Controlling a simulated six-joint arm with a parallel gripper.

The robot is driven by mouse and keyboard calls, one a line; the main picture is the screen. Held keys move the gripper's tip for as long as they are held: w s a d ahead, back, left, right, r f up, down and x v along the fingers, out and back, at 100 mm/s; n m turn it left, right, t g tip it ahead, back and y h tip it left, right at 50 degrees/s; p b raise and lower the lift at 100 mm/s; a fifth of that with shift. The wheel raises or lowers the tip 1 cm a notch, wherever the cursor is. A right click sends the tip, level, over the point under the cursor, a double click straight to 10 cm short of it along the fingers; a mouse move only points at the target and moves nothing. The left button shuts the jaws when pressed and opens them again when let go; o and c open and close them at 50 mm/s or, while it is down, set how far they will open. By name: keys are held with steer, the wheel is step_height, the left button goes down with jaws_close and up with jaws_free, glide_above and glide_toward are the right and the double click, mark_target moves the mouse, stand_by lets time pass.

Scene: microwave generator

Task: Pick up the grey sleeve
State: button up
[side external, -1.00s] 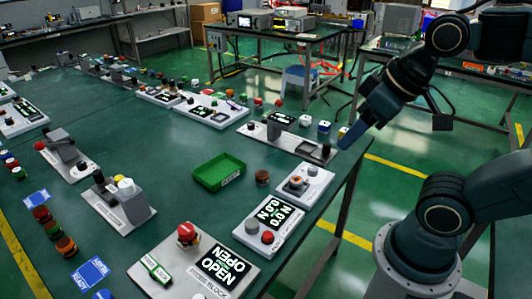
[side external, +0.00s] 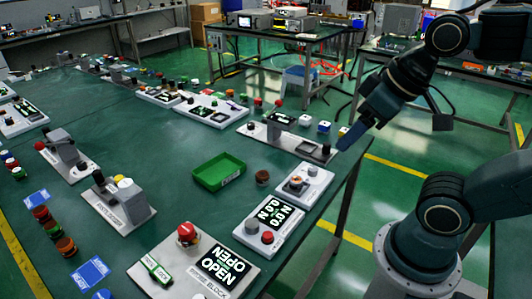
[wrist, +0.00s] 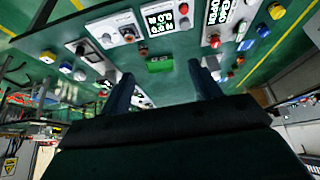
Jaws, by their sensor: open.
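My gripper (side external: 350,137) is open and empty, in the air past the table's right edge in the side view. In the wrist view its two dark blue fingers stand apart, with my gripper's gap (wrist: 161,70) framing a green tray. I cannot pick out the grey sleeve with certainty. Small grey round parts show on white bases: one grey knob (side external: 312,171) on a block near the table's right edge, and one grey button (side external: 251,227) on a display panel. Neither is near my fingers.
A grey fixture (side external: 119,199), a red-button panel (side external: 194,262) and a long white base (side external: 287,139) stand around. Bare table lies left of the tray.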

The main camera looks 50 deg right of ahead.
steer(key=m+g, duration=0.6)
steer(key=m, duration=1)
glide_above(296, 179)
step_height(296, 179, down, 14)
steer(key=shift+r, duration=0.1)
steer(key=shift+f, duration=4.3)
steer(key=shift+s+f, duration=0.1)
steer(key=shift+f, duration=2.45)
